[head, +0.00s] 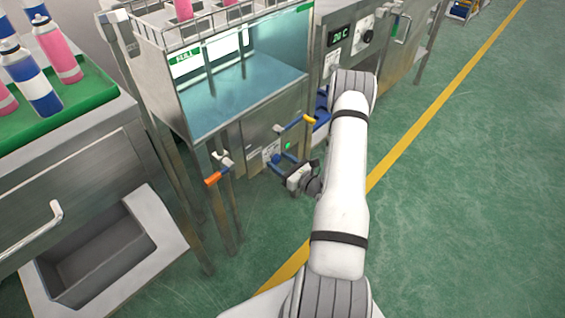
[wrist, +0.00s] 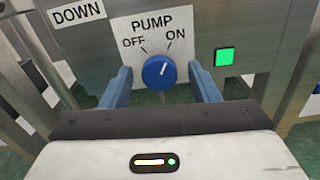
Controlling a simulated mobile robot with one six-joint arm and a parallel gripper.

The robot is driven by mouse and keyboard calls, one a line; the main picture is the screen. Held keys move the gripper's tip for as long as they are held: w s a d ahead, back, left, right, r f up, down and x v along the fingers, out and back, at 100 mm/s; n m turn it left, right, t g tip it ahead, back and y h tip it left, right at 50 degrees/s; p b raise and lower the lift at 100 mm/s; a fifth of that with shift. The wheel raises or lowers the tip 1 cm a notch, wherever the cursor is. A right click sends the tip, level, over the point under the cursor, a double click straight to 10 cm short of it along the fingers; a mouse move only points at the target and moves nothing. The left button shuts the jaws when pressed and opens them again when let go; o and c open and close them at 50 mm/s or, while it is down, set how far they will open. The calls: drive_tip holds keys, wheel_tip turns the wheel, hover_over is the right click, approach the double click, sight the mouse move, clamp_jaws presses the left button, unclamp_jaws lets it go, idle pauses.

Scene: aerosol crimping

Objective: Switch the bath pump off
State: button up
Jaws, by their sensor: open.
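The bath pump switch is a blue round knob (wrist: 158,72) on a white plate marked PUMP, OFF and ON, in the wrist view. Its white mark leans up and to the right, toward ON. A square green light (wrist: 225,56) beside the plate is lit; it also shows small in the head view (head: 288,146). My gripper (wrist: 160,80) is open, with one blue finger on each side of the knob and a gap to it on both sides. In the head view my gripper (head: 284,160) is at the front panel below the bath, and the knob cannot be made out.
The glass-fronted water bath (head: 245,90) stands above the panel. Valve levers with orange (head: 213,178) and yellow (head: 309,119) handles stick out near my gripper. A green tray (head: 75,105) of cans is at left. Green floor at right is clear.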

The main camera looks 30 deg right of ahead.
drive_tip(key=shift+c, duration=0.3)
drive_tip(key=c, duration=0.9)
drive_tip(key=shift+d, duration=0.15)
drive_tip(key=n+b, duration=0.2)
drive_tip(key=n, duration=0.3)
drive_tip(key=shift+f+n, duration=0.1)
drive_tip(key=shift+n, duration=0.3)
drive_tip(key=n+b, duration=0.3)
drive_tip(key=n, duration=0.3)
drive_tip(key=o, duration=1)
drive_tip(key=shift+a, duration=0.2)
drive_tip(key=shift+c, duration=0.2)
